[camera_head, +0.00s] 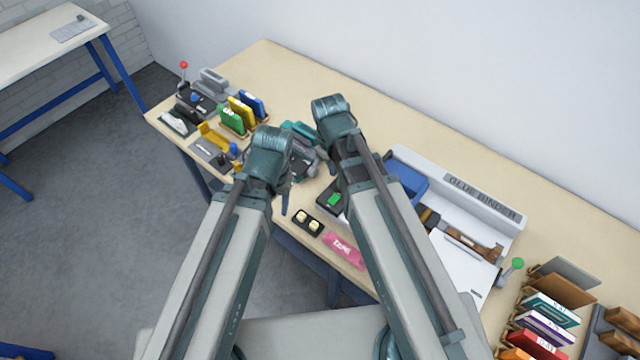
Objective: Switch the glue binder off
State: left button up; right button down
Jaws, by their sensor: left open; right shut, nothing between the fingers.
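The glue binder (507,217) is a long white machine with its name on the back wall, at the right of the table. A lever with a green ball (517,263) stands at its right end. A small green patch, perhaps a switch (334,199), shows on a dark box left of the binder, partly hidden by my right arm. My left gripper (286,198) is open near the table's front edge, left of the green patch. My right gripper (311,161) is shut and empty, away from the binder; its fingertips are hard to make out.
Upright green, yellow and blue pads (240,114) and a red-knobbed device (184,66) stand at the left. A black tray (307,222) and pink packet (344,251) lie at the front. Racks of books (545,320) stand at the right. The table's back strip is clear.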

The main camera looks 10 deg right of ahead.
aim_at(336, 196)
jog(key=shift+s, duration=0.1)
dwell(0.3)
jog(key=f+b, duration=0.9)
jog(key=w+d+f+b, duration=0.1)
jog(key=f+b, duration=0.3)
jog(key=b, duration=0.1)
jog(key=shift+w+d+f, duration=0.1)
jog(key=shift+f, duration=0.35)
